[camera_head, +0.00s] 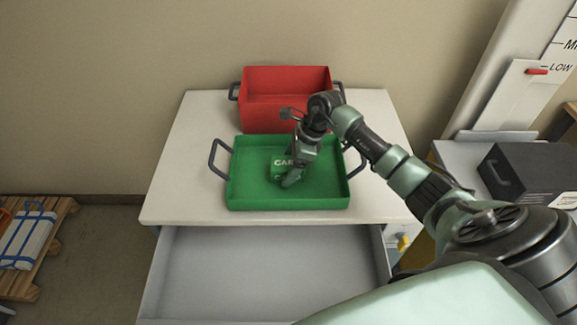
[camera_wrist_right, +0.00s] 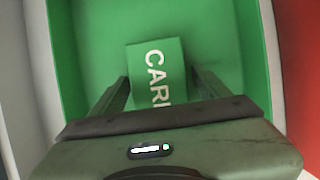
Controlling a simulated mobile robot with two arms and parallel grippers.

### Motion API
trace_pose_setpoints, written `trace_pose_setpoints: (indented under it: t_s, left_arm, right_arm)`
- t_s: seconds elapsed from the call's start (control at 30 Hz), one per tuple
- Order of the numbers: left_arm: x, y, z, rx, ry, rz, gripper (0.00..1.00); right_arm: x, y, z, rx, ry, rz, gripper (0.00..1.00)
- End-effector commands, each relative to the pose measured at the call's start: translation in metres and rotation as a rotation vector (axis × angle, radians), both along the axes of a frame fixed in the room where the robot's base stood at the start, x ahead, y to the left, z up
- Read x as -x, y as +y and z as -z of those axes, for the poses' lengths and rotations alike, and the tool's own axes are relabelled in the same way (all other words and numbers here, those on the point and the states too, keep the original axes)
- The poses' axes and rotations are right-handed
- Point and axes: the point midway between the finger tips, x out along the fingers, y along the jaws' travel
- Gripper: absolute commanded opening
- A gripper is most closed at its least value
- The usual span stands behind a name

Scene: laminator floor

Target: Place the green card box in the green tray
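The green card box (camera_head: 283,163) is inside the green tray (camera_head: 245,201), low down near its middle, with its white lettering showing. The right wrist view shows the box (camera_wrist_right: 157,73) between the two fingers of my right gripper (camera_wrist_right: 160,80), and the tray (camera_wrist_right: 222,45) behind it. In the head view my right gripper (camera_head: 293,172) reaches down into the tray and partly covers the box. Whether the box touches the tray floor is hard to tell. My left gripper is not in view.
A red tray (camera_head: 285,85) stands directly behind the green one on the white tabletop (camera_head: 185,150). An open grey drawer (camera_head: 260,275) sticks out below the front edge. A black case (camera_head: 520,175) sits on a surface at the right. The tabletop left of the trays is clear.

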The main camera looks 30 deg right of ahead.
Motion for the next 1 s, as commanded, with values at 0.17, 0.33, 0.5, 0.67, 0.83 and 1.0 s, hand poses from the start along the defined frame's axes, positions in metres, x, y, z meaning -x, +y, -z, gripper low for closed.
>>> trace_pose_setpoints:
  t_s: [0.17,0.33,0.5,0.67,0.83,1.0]
  left_arm:
    - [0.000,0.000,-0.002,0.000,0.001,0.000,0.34]
    - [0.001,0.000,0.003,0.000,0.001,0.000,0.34]
    - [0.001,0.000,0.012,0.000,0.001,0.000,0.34]
    - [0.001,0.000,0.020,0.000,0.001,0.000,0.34]
    - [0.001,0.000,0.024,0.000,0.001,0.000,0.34]
    - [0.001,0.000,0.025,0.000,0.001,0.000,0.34]
  right_arm:
    - [0.000,0.000,-0.002,-0.001,-0.001,0.000,0.76]
    - [0.002,-0.007,-0.016,0.002,-0.004,0.002,0.76]
    - [0.009,-0.019,-0.049,0.004,-0.005,0.000,0.76]
    - [0.016,-0.029,-0.080,0.003,-0.004,0.001,0.76]
    - [0.021,-0.036,-0.103,0.001,-0.002,0.000,0.76]
    - [0.024,-0.039,-0.113,0.000,0.000,0.001,0.76]
